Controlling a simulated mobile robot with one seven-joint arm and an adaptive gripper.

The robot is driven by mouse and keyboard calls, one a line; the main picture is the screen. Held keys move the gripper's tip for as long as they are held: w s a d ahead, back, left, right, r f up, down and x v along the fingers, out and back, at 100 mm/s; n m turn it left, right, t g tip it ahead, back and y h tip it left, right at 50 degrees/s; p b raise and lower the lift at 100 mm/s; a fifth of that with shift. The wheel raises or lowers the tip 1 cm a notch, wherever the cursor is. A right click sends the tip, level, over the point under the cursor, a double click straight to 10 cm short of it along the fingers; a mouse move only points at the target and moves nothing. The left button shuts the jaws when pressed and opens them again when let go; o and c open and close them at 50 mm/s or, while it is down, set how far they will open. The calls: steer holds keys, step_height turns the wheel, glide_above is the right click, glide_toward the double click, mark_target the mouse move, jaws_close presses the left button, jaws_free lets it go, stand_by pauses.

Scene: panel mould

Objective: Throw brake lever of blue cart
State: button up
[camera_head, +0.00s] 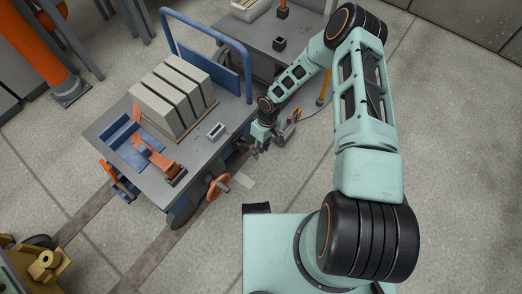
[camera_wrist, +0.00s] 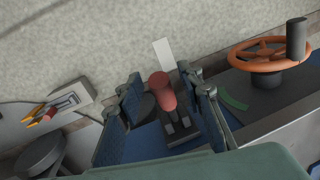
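The blue cart (camera_head: 190,128) has a grey top and a blue push rail. In the wrist view, a lever with a red rounded handle (camera_wrist: 161,88) rises from a dark slotted base on the cart's side. My gripper (camera_wrist: 170,92) is open, with one finger on each side of the red handle. Whether either finger touches it I cannot tell. A green curved strip (camera_wrist: 232,101) lies right of the lever, and a white strip (camera_wrist: 164,53) shows beyond it. In the head view my gripper (camera_head: 260,146) is at the cart's right side, and the lever is hidden there.
An orange handwheel (camera_head: 217,187) with a dark knob sticks out beside the lever. Pale blocks (camera_head: 172,92) and an orange clamp (camera_head: 160,158) sit on the cart. Red and yellow handles (camera_wrist: 40,116) are left of my gripper. A second grey cart (camera_head: 286,35) stands behind.

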steer(key=shift+f, duration=0.1)
steer(key=shift+c, duration=0.6)
jaws_close()
steer(key=shift+s+f, duration=0.1)
step_height(320, 180, down, 12)
steer(key=n+t+y+b, duration=0.1)
steer(key=t+y+b, duration=0.6)
steer(key=y+b, duration=0.2)
steer(key=shift+f+y+b, duration=0.15)
steer(key=shift+y+b, duration=0.15)
steer(key=shift+b, duration=0.4)
